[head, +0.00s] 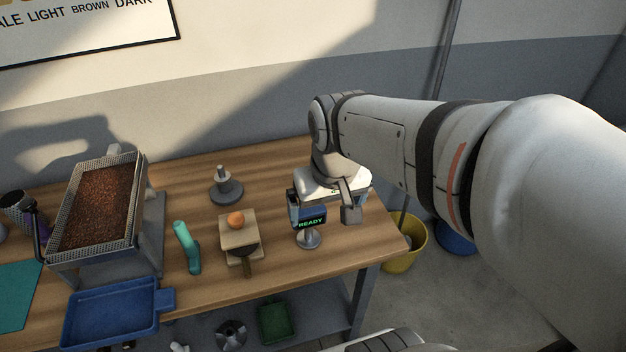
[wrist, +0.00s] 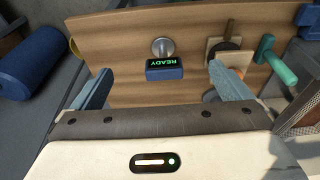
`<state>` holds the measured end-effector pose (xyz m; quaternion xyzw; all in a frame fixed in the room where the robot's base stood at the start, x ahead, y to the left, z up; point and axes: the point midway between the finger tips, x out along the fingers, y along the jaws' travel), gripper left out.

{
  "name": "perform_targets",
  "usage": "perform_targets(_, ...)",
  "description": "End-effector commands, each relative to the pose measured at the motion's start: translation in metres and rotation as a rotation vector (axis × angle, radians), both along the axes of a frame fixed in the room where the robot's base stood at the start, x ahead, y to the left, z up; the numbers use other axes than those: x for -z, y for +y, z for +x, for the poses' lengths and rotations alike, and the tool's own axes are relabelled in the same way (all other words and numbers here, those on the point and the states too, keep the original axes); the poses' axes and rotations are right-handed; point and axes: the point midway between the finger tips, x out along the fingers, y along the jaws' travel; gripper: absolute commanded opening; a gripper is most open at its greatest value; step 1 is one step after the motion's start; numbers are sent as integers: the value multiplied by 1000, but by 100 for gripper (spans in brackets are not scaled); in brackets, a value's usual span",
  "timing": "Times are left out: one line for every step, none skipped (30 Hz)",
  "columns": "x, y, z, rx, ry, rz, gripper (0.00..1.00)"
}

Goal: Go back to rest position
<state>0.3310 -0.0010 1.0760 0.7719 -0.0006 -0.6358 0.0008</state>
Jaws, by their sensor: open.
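My gripper (head: 322,208) is over the right end of the wooden table (head: 355,252) in the head view. In the wrist view my gripper (wrist: 160,84) is open, with one finger at each side and nothing held. A small blue display reading READY (head: 311,223) stands on a round metal base just below and behind the fingers. In the wrist view the display (wrist: 165,68) shows between the two fingers, apart from them. My arm reaches in from the right and hides part of the table's back right corner.
A roaster tray of brown beans (head: 97,207), a blue tray (head: 112,312), a teal handled tool (head: 187,247), a wooden block (head: 238,238) with an orange ball (head: 236,219), and a grey weight (head: 226,190) stand to the left. A yellow bucket (head: 405,249) is on the floor at right.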

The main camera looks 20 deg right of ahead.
Motion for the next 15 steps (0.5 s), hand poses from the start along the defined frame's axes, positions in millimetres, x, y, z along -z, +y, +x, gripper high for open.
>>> perform_targets(0,0,-11,0,-21,0,98)
perform_targets(0,0,-16,0,-31,-1,98)
perform_targets(0,0,-21,0,-40,-1,98)
perform_targets(1,0,-24,0,-45,-1,98)
perform_targets(1,0,-27,0,-50,-1,98)
perform_targets(1,0,-29,0,-54,-1,98)
perform_targets(2,0,-30,0,-55,-1,98)
perform_targets(2,0,-31,0,-56,-1,98)
perform_targets(2,0,-31,0,-57,-1,98)
perform_targets(2,0,-31,0,-57,-1,98)
perform_targets(2,0,-31,0,-57,-1,98)
perform_targets(2,0,-31,0,-56,-1,98)
perform_targets(2,0,-31,0,-56,-1,98)
perform_targets(2,0,-31,0,-56,-1,98)
perform_targets(2,0,-31,0,-56,-1,98)
